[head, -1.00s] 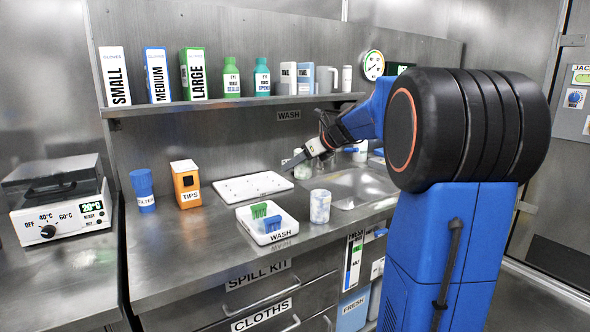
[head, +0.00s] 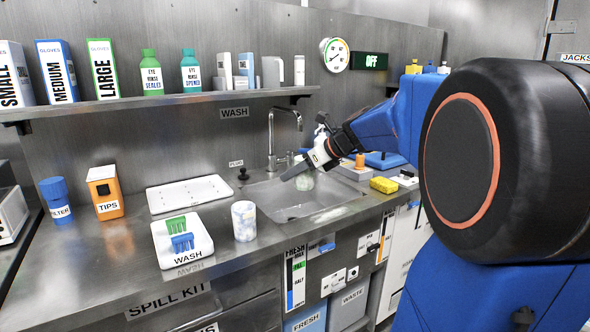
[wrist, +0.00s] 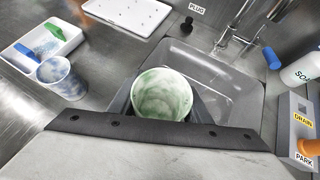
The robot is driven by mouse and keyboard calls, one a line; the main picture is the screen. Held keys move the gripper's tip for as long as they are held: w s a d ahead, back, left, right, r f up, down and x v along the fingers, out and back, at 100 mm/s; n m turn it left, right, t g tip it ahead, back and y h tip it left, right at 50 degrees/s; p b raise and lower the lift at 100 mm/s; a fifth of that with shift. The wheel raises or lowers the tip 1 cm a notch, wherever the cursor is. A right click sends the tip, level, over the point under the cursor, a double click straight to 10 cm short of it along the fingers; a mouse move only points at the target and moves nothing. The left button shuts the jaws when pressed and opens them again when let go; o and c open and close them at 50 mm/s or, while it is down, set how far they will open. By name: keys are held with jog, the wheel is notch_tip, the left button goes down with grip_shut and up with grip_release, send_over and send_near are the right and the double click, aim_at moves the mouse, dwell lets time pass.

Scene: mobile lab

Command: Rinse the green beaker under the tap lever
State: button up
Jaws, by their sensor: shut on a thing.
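My gripper (head: 298,174) is shut on the green beaker (wrist: 161,94), a pale cup with green smears and an open top. I see no running water.
A blue-smeared cup (head: 244,220) stands on the counter left of the sink. A yellow sponge (head: 384,185) lies right of the basin. A shelf (head: 170,102) runs above.

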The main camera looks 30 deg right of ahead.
jog(key=w+d+f, duration=0.2)
jog(key=w+d, duration=0.5)
jog(key=w, duration=0.5)
jog(key=shift+f, duration=0.4)
dwell(0.4)
jog(key=shift+d, duration=0.1)
dwell(0.6)
jog(key=shift+s+d, duration=0.3)
jog(key=shift+d, duration=0.15)
jog(key=shift+a, duration=0.1)
jog(key=shift+w+a, duration=0.3)
jog(key=shift+a, duration=0.1)
dwell(0.4)
